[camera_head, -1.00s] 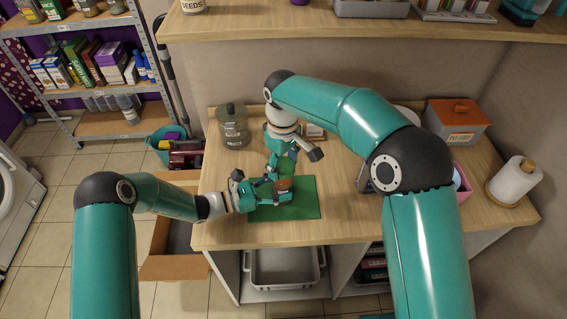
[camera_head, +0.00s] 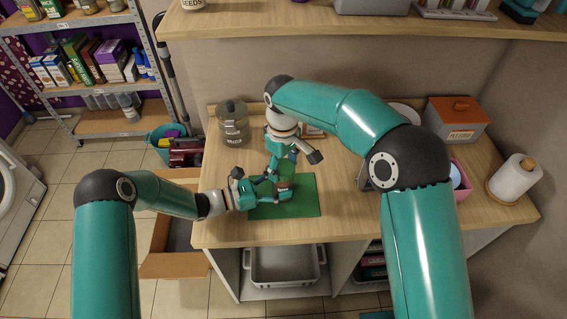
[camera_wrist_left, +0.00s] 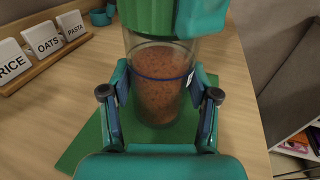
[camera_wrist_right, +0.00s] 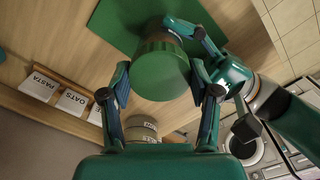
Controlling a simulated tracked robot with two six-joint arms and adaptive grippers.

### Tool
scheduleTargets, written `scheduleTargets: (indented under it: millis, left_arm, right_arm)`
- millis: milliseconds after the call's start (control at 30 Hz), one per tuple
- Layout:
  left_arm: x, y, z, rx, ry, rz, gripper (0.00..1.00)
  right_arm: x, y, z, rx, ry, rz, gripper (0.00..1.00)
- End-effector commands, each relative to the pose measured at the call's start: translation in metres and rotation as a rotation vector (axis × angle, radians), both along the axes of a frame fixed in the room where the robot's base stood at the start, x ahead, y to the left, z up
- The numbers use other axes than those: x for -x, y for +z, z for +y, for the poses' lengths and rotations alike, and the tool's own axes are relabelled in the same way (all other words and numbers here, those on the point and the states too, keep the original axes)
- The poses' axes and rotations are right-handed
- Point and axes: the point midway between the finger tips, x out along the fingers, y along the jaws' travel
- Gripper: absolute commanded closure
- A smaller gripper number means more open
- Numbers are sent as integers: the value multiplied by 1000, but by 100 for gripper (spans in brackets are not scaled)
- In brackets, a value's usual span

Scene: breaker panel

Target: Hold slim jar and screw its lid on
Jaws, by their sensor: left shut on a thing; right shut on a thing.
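The slim jar (camera_wrist_left: 158,88) is clear with brown grainy contents and stands upright on the green mat (camera_head: 306,202). My left gripper (camera_wrist_left: 161,103) is shut on its sides. The left gripper also shows at the mat in the head view (camera_head: 282,196). The green ribbed lid (camera_wrist_right: 160,75) is at the jar's mouth, with my right gripper (camera_wrist_right: 160,92) shut on it from above. The lid also shows at the top of the left wrist view (camera_wrist_left: 150,15). Whether its thread is engaged I cannot tell. In the head view the grippers mostly hide jar and lid.
A grey canister (camera_head: 233,124) stands behind left on the counter. A rack with rice, oats and pasta labels (camera_wrist_left: 45,45) stands near the jar. A paper roll (camera_head: 515,178), a lidded box (camera_head: 457,120) and a pink bin (camera_head: 462,185) are at the right.

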Motion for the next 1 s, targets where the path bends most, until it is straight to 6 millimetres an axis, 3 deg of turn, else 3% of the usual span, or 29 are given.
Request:
scheduleTargets:
  millis: [133, 400, 767, 1000]
  left_arm:
    - [1, -1, 0, 0, -1, 2, 81]
    - [0, -1, 0, 0, 0, 2, 81]
    - [0, -1, 0, -1, 1, 2, 82]
    - [0, -1, 0, -1, 1, 2, 82]
  right_arm:
    - [0, 0, 0, 0, -28, 0, 60]
    - [0, 0, 0, 1, -267, -1, 60]
    - [0, 1, 0, 1, -310, -1, 60]
    - [0, 1, 0, 2, -532, -1, 60]
